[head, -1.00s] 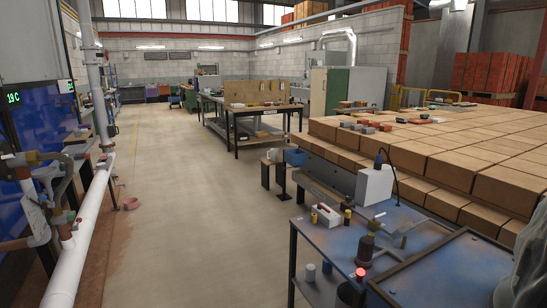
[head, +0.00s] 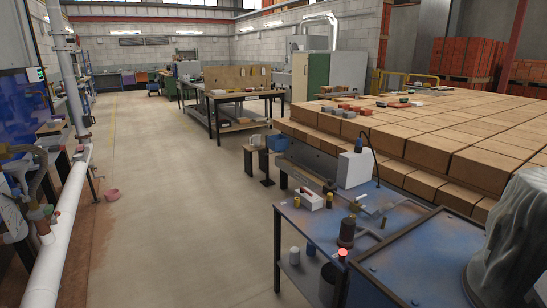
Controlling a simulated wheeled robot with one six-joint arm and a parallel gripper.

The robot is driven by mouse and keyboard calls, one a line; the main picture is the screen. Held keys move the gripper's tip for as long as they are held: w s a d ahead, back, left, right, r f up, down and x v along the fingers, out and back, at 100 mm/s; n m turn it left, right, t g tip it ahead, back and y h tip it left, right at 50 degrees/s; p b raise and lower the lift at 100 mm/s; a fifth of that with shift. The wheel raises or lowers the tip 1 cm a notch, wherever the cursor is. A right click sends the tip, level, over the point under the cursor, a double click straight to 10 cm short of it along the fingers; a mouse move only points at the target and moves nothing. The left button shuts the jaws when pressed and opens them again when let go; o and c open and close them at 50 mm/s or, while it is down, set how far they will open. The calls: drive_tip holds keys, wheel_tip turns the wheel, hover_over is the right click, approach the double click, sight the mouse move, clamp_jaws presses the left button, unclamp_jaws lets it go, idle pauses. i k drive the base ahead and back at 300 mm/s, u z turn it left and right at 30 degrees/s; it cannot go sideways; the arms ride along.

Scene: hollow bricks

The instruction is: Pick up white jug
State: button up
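A small white vessel that looks like the white jug (head: 256,139) stands on a low dark stool (head: 262,160) in the middle of the head view, beside a blue bin (head: 276,143). It is small at this distance, and its handle cannot be made out clearly. The stool is beyond the blue workbench (head: 320,238), at the edge of the open aisle. My gripper is not in view.
The blue workbench, with a white box (head: 354,169) and small tools, fills the lower right. A grey lumpy form (head: 515,240) stands at the right edge. Stacked bricks (head: 430,140) lie behind. The central aisle is clear.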

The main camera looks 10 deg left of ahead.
sight(255, 138)
drive_tip(key=k, duration=0.55)
drive_tip(key=u, duration=0.5)
drive_tip(key=i, duration=1.85)
drive_tip(key=u, duration=0.75)
drive_tip(key=i, duration=1.9)
drive_tip(key=u, duration=0.3)
drive_tip(key=i, duration=1.9)
drive_tip(key=z, duration=0.25)
drive_tip(key=i, duration=1.95)
drive_tip(key=z, duration=0.85)
drive_tip(key=i, duration=1.95)
drive_tip(key=z, duration=0.8)
drive_tip(key=i, duration=0.5)
drive_tip(key=z, duration=0.05)
